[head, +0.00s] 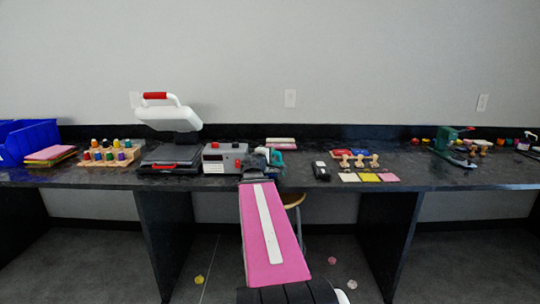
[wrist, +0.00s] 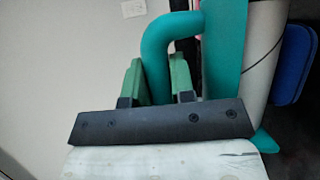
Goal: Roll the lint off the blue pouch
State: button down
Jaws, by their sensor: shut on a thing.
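My gripper (head: 260,166) is over the dark bench, right of the grey box with red knobs. In the wrist view my gripper (wrist: 157,78) has its green fingers closed around the bent teal handle of a tool (wrist: 158,45). A teal body and a pale cylinder (wrist: 262,50) stand beside that handle; this looks like the lint roller. Teal also shows at my gripper in the head view (head: 277,158). A blue flat object (wrist: 293,65) at the right of the wrist view may be the blue pouch; I cannot tell. Lint is too small to make out.
The grey box (head: 224,157) and an open heat press (head: 171,140) stand close on the left. Stamps (head: 359,162), ink pads and coloured cards lie to the right. A stool (head: 293,200) is under the bench. The bench is clear around (head: 425,172).

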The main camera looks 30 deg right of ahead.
jog(key=shift+w+d, duration=1.3)
jog(key=shift+w, duration=0.8)
jog(key=shift+w+d, duration=1.25)
jog(key=shift+w, duration=0.8)
jog(key=shift+w+d, duration=1.3)
jog(key=shift+w, duration=0.8)
notch_tip(320, 180, up, 7)
jog(key=shift+a, duration=0.1)
